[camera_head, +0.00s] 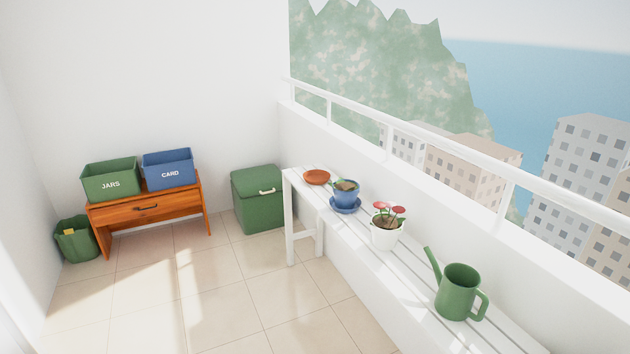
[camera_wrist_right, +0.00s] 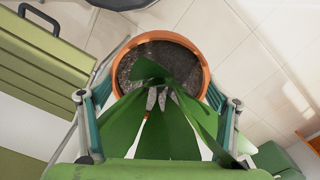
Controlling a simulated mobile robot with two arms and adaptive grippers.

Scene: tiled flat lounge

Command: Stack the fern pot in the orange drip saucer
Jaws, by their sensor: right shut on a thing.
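The orange drip saucer (camera_head: 317,177) lies empty at the far end of the white slatted bench in the head view. The fern pot (camera_wrist_right: 203,82) is an orange pot with dark soil and broad green leaves, seen from above in the right wrist view. My right gripper (camera_wrist_right: 160,95) is shut on the fern pot, with a finger on each side of it. Leaves cover part of the soil and the near rim. The fern pot and my right gripper do not show in the head view. My left gripper is in neither view.
On the bench (camera_head: 345,238) stand a blue pot (camera_head: 346,194) in a blue saucer (camera_head: 346,206), a white pot with red flowers (camera_head: 386,233) and a green watering can (camera_head: 459,291). A lidded green box (camera_head: 259,200) is beyond the bench end. Tiled floor (camera_head: 215,290) is clear.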

